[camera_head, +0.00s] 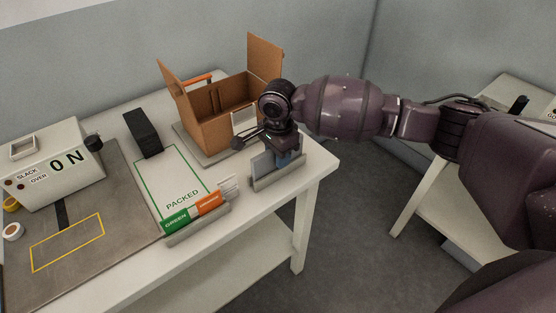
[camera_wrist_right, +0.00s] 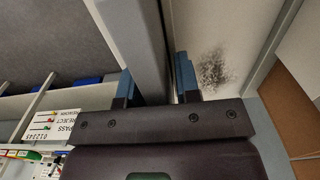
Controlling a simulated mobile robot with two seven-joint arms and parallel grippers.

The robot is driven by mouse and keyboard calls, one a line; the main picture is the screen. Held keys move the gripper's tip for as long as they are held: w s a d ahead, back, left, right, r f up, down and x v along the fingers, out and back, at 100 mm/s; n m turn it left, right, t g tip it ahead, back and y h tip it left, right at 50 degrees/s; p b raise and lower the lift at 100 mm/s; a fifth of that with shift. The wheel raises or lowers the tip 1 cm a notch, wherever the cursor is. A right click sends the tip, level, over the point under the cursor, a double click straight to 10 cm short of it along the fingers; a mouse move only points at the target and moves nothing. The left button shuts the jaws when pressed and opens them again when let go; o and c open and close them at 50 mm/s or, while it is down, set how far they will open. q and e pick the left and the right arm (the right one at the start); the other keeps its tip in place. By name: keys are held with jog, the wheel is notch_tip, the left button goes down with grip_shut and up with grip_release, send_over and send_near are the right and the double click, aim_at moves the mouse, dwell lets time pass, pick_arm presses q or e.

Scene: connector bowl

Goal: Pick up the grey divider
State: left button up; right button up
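The grey divider (camera_head: 262,166) stands upright in a low grey holder (camera_head: 279,179) at the right front corner of the white table. My right gripper (camera_head: 287,154) points down just above and around the holder, partly hiding the divider. In the right wrist view, the two blue-tipped fingers (camera_wrist_right: 156,84) are apart, with a grey upright panel (camera_wrist_right: 152,45), apparently the divider, reaching between them. A narrow gap shows beside the right finger, so it does not look clamped. My left gripper is not in view.
An open cardboard box (camera_head: 207,125) stands behind and left of my right gripper. A rack with green and orange markers (camera_head: 193,212), a green-outlined PACKED area (camera_head: 170,180), a black block (camera_head: 143,134) and a white ON box (camera_head: 52,165) lie further left.

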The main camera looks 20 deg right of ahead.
grip_shut()
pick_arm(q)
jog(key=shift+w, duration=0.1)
pick_arm(e)
jog(key=shift+r, duration=0.1)
jog(key=shift+r, duration=0.35)
notch_tip(320, 180, up, 9)
jog(key=shift+f+p, duration=0.2)
jog(key=shift+p, duration=0.75)
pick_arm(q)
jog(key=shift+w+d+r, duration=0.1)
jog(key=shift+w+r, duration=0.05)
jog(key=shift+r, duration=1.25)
pick_arm(e)
jog(key=s+d+f+n, duration=0.1)
jog(key=s+d+n, duration=0.2)
jog(key=s+n, duration=0.6)
jog(key=shift+s+d+f+n, duration=0.3)
jog(key=shift+s+f+n, duration=0.1)
jog(key=shift+n, duration=2.2)
